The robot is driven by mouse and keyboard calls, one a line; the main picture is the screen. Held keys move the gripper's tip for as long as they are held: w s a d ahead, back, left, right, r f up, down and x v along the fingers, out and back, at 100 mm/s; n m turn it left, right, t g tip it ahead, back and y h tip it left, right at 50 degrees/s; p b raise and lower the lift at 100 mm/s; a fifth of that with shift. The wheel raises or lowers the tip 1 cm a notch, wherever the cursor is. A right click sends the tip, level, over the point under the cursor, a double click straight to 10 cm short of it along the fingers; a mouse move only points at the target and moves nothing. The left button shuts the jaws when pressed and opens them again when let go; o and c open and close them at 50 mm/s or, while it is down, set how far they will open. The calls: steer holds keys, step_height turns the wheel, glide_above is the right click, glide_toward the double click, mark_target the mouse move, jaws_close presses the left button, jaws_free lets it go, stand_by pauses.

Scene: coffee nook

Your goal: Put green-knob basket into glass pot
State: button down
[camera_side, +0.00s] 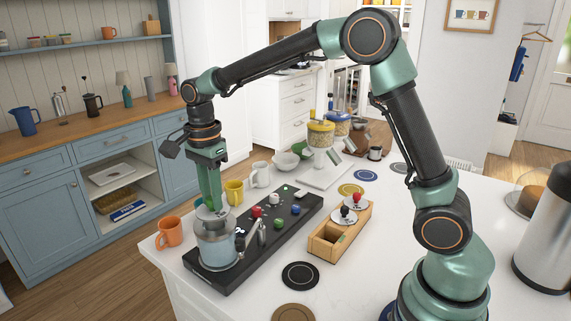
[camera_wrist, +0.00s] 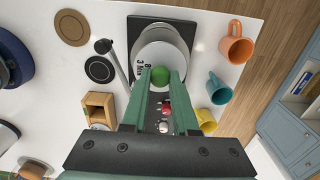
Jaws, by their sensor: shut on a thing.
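My gripper (camera_side: 211,207) points straight down over the glass pot (camera_side: 219,252), which stands at the near left end of the black base. In the wrist view my gripper (camera_wrist: 162,82) has its fingertips on either side of the green knob (camera_wrist: 161,74) and is shut on it. The knob belongs to the green-knob basket, whose pale round top (camera_wrist: 163,53) lies over the pot's mouth. In the side view the basket's grey top (camera_side: 205,214) shows at the pot's rim. The pot hides the basket's lower part, so how deep it sits is unclear.
The black base (camera_side: 285,220) carries several coloured knobs. A wooden holder (camera_side: 342,236) with red- and black-knobbed pieces and an empty compartment stands to its right. Orange (camera_side: 170,232), yellow (camera_side: 234,192) and teal mugs stand close by. A black coaster (camera_side: 300,275) lies in front.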

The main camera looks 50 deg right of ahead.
steer(key=shift+f, duration=1.55)
stand_by(0.8)
steer(key=c, duration=0.6)
jaws_free()
step_height(320, 180, up, 12)
steer(key=shift+f, duration=0.1)
steer(key=shift+r, duration=0.2)
